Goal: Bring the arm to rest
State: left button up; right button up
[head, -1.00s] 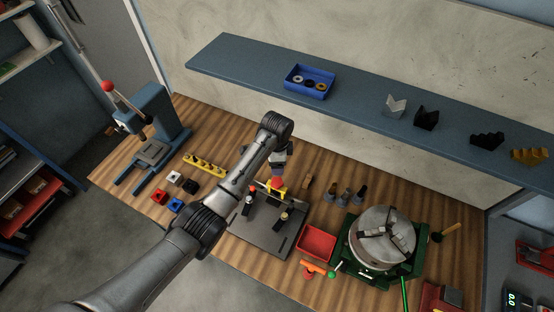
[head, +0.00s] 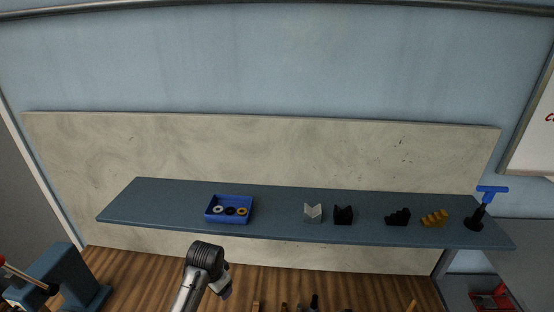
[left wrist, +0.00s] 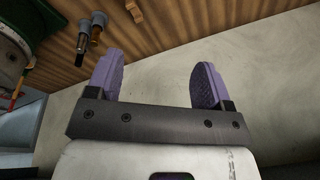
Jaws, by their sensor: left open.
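My left arm rises from the bottom edge of the head view, and its wrist is bent just in front of the blue shelf's edge. In the left wrist view my left gripper (left wrist: 155,85) is open, with its two purple finger pads wide apart and nothing between them. The pads face the pale wall panel (left wrist: 265,75) and the wooden bench (left wrist: 190,22). In the head view the fingers of the left gripper are mostly hidden behind the wrist. My right gripper is in neither view.
The blue shelf (head: 275,228) carries a blue tray (head: 229,209) of rings, light and black V-blocks (head: 343,215), black and gold stepped blocks (head: 434,218) and a blue-topped stand (head: 477,218). A blue press (head: 65,280) stands at lower left. Tool holders (left wrist: 90,30) show near the fingers.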

pick_arm(q)
notch_tip(320, 180, up, 12)
jog(key=w+d+n+t, duration=0.1)
jog(key=w+n+t, duration=0.1)
jog(key=t, duration=0.2)
jog(key=s+r+n+t+h, duration=0.1)
jog(key=s+r+n+t, duration=0.25)
jog(key=s+r, duration=0.35)
jog(key=s+a+f+g+p, duration=0.1)
jog(key=s+f+g, duration=0.1)
jog(key=s+f, duration=0.5)
jog(key=s+a+f+g+p, duration=0.2)
jog(key=s+f, duration=0.5)
jog(key=s, duration=1.2)
jog(key=s+a+f+g+p, duration=0.1)
jog(key=s+a+f+g, duration=0.1)
jog(key=s+f, duration=0.5)
jog(key=s, duration=0.6)
jog(key=shift+y, duration=0.3)
jog(key=shift+f, duration=0.1)
jog(key=shift+w, duration=0.15)
